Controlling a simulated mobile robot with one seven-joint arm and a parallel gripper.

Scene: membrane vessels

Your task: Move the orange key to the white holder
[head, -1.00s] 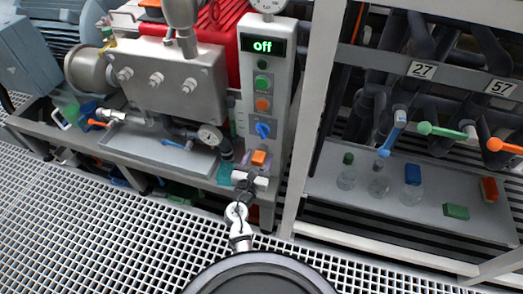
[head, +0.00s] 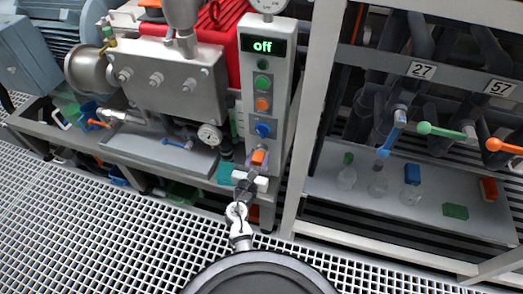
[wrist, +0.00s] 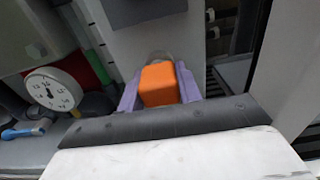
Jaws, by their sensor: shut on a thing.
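The orange key (head: 259,157) is a small orange block low on the grey control panel, below the blue knob. It shows large in the wrist view (wrist: 160,84), between the purple fingers of my gripper (wrist: 160,92). My gripper is shut on the key, with a finger against each side. In the head view my gripper (head: 250,164) is at the panel's lower end. A pale grey rounded edge shows just behind the key in the wrist view; I cannot tell what it is. I cannot make out the white holder with certainty.
A pressure gauge (head: 210,137) and teal pad (head: 225,172) are left of my gripper. A pale frame post (head: 311,120) stands close on the right. The grating floor (head: 90,220) is clear.

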